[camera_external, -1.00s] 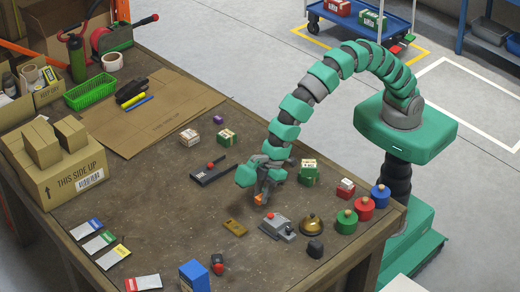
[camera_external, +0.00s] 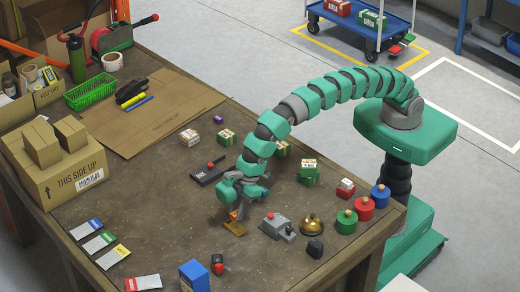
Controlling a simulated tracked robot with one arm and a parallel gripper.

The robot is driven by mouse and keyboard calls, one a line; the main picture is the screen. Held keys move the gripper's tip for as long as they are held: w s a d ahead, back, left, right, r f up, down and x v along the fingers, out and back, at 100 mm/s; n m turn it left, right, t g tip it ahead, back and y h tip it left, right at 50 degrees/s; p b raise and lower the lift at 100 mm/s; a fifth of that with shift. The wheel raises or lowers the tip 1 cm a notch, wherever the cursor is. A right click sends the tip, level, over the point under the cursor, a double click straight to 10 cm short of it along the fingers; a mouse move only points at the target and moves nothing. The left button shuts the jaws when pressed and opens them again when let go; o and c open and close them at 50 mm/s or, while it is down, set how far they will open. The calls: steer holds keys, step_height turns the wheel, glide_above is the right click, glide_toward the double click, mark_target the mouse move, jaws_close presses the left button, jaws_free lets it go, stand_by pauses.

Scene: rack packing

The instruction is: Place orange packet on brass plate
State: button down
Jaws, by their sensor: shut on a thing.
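My gripper (camera_external: 235,212) is low over the worktable, fingers pointing down. It is shut on the small orange packet (camera_external: 234,215), which is mostly hidden between the fingers. The brass plate (camera_external: 235,230) lies flat on the table right below the packet. The packet is at the plate's upper edge in the picture; I cannot tell if it touches the plate.
A blue box (camera_external: 194,277) stands in front. The table left of the plate is clear.

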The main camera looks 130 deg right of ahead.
steer(key=shift+w, duration=0.4)
steer(key=shift+f, duration=1.8)
steer(key=c, duration=1.3)
jaws_free()
steer(key=shift+o, duration=0.2)
steer(key=shift+r, duration=0.15)
steer(key=v, duration=1.1)
steer(key=shift+s+r, duration=0.25)
steer(key=shift+r, duration=0.1)
steer(key=shift+r, duration=0.1)
